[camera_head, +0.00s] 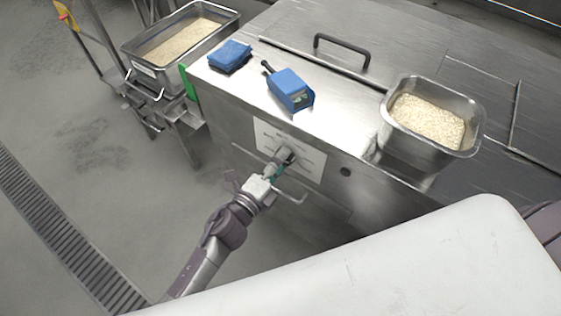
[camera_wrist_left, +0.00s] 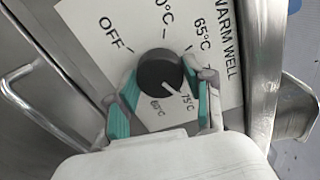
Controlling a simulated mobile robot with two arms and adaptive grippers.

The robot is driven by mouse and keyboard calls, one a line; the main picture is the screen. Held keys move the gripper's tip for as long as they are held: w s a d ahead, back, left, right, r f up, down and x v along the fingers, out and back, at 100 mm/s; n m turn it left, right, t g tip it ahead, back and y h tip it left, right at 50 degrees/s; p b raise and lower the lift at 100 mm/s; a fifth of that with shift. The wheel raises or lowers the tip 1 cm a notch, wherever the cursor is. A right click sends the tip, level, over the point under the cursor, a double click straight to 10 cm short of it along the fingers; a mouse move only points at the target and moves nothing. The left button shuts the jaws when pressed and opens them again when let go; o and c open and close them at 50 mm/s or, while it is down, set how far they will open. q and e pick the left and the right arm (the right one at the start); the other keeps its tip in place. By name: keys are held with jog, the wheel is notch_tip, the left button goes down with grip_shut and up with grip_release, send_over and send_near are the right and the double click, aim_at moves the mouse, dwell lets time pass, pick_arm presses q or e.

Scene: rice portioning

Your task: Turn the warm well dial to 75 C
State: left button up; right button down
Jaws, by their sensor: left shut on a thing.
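The warm well dial (camera_wrist_left: 158,72) is a round black knob on a white label plate (camera_wrist_left: 215,25) on the cabinet front. Its white pointer line aims down and right at the 75°C mark. OFF, 65°C and other marks ring it, some partly hidden. In the head view the dial (camera_head: 286,155) shows at the front panel, partly behind my gripper. My left gripper (camera_head: 271,171) is shut on the dial, with teal finger pads on either side of it in the left wrist view (camera_wrist_left: 163,102). My right gripper is not in view.
A metal pan of rice (camera_head: 383,112) stands on the steel counter at right. A blue handheld device (camera_head: 290,90) and folded blue cloth (camera_head: 230,55) lie on top. A bar handle (camera_head: 290,193) is beside my gripper. Another rice pan (camera_head: 145,72) stands at left.

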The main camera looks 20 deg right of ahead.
pick_arm(q)
jog(key=shift+f+m, duration=0.1)
jog(key=shift+m, duration=0.5)
jog(key=o, duration=1.2)
jog(key=v, duration=1.2)
